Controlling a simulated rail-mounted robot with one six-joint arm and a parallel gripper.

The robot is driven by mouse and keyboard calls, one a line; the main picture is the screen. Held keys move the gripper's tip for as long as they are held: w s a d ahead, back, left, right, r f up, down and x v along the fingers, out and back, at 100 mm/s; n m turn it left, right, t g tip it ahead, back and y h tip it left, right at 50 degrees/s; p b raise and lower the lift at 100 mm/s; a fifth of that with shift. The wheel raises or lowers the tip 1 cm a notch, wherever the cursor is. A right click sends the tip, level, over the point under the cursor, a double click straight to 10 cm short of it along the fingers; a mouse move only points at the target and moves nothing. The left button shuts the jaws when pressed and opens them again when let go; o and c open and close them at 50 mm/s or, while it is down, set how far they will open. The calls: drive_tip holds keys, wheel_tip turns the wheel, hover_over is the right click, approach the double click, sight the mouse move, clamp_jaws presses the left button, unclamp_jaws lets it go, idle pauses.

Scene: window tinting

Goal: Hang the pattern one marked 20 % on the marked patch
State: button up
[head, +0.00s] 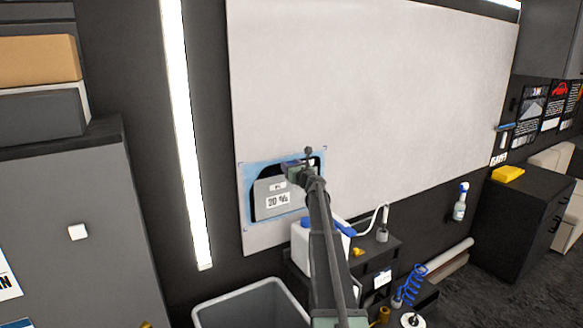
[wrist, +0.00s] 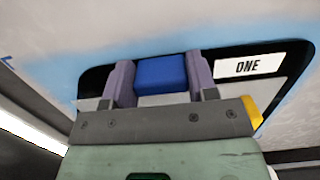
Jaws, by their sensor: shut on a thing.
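The pattern (head: 262,190) is a grey panel with a black border, with a "20 %" label and a smaller label above it. In the wrist view its label (wrist: 248,66) reads "ONE". My gripper (head: 303,171) is at the pattern's upper right. In the wrist view my gripper (wrist: 160,78) has its two purple fingers shut on the pattern's blue block (wrist: 160,72). The marked patch (head: 247,185) is a light blue area with small corner marks, low on the white board. The pattern overlaps the patch; I cannot tell whether it touches the board.
The white board (head: 370,90) is bare above the patch. Below stand a cart with a white jug (head: 303,245) and a blue coiled hose (head: 412,283), and a grey bin (head: 255,305). A grey cabinet (head: 70,215) stands at left, a dark cabinet (head: 515,225) at right.

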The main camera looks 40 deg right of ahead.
idle(0.3)
drive_tip(key=o, duration=1.3)
drive_tip(key=shift+c, duration=0.2)
drive_tip(key=shift+s, duration=0.1)
drive_tip(key=s+a+f+b, duration=0.1)
drive_tip(key=s, duration=0.9)
drive_tip(key=shift+s, duration=0.25)
drive_tip(key=shift+a+f, duration=0.1)
drive_tip(key=shift+f, duration=0.05)
